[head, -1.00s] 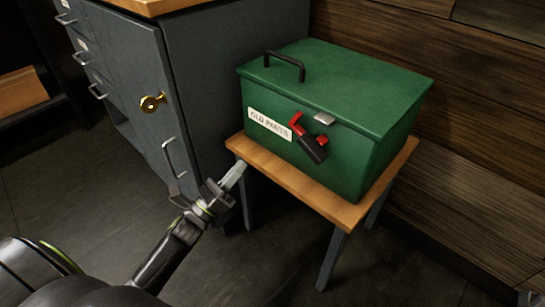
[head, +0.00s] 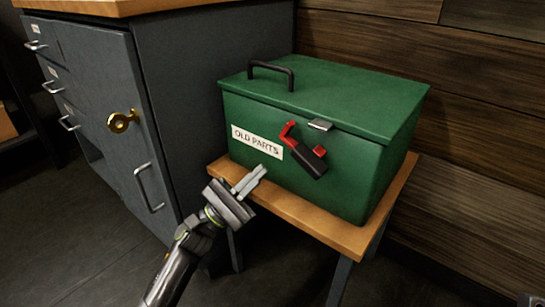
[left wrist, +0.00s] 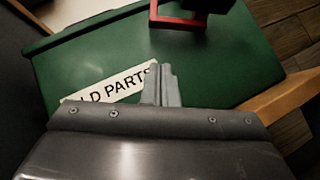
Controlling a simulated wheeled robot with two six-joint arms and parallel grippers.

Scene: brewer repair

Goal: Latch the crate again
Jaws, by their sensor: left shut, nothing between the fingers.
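The green crate (head: 330,105), labelled OLD PARTS, stands with its lid down on a small wooden stand. On its front is a latch (head: 303,150) with a red bail and a dark lever, tilted. A metal catch (head: 320,125) sits at the lid's edge, just right of the bail's upper end; the two look apart. My left gripper (head: 257,176) is shut and empty, in front of the crate's face, below the label and left of the latch. In the left wrist view the fingertips (left wrist: 164,68) overlap the label's end, and part of the red bail (left wrist: 178,20) shows beyond them.
The stand's wooden top (head: 330,235) juts out a little in front of the crate. A grey cabinet (head: 215,90) with a brass lock stands close on the left. A wooden wall is behind. The floor in front is open.

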